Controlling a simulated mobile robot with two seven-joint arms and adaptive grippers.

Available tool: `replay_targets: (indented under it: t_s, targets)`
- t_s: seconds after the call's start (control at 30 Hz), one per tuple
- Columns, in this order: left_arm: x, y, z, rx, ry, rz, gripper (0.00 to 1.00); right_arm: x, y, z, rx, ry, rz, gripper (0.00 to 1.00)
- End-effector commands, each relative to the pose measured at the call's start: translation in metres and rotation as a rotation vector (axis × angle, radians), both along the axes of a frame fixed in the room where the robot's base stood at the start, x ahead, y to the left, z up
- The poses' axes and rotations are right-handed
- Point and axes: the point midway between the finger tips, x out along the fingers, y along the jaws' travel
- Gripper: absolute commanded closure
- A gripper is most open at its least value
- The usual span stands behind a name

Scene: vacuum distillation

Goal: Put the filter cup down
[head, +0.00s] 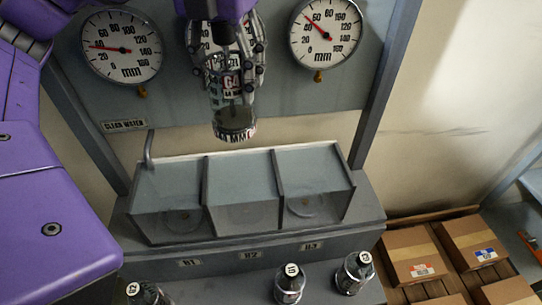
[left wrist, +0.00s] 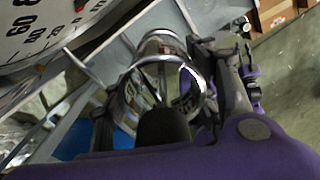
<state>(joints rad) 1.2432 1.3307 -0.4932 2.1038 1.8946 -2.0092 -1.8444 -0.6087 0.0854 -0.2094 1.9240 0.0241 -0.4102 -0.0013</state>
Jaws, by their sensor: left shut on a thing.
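My left gripper (head: 230,84) is at the top middle of the head view, in front of the grey gauge panel. Its fingers are shut around the filter cup (head: 236,125), a clear, glassy cup with dark lettering. The cup hangs upright in the air above the compartments of the sink unit, its lower end sticking out below the fingers. The fingers hide much of its upper part. In the left wrist view the cup's shiny, reflecting body (left wrist: 160,45) sits between the fingers. I do not see my right gripper.
Below the cup is a grey unit with three glass-fronted compartments (head: 243,215); a thin bent tap (head: 149,150) stands at its left. Dark bottles (head: 290,284) stand along the front. Round gauges (head: 122,47) and (head: 326,34) flank the gripper. Cardboard boxes (head: 415,255) lie at right.

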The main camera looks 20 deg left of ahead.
Motion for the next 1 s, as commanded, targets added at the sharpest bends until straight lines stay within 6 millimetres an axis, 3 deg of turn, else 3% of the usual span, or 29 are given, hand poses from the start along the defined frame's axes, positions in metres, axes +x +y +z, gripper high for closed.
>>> replay_targets:
  t_s: [0.17,0.4,0.8,1.0]
  targets:
    - [-0.001,0.0,-0.018,-0.002,0.01,-0.021,0.85,-0.008,-0.007,-0.004,-0.01,0.015,-0.002,0.6]
    - [-0.002,0.001,-0.079,0.0,0.01,-0.016,0.85,-0.013,-0.015,-0.008,-0.024,0.025,-0.002,0.6]
    - [-0.003,0.0,-0.185,-0.001,0.008,-0.016,0.85,-0.009,-0.007,-0.006,-0.013,0.018,0.001,0.6]
    - [-0.002,0.0,-0.225,-0.003,0.005,-0.016,0.85,-0.008,-0.006,-0.005,-0.011,0.016,0.002,0.6]
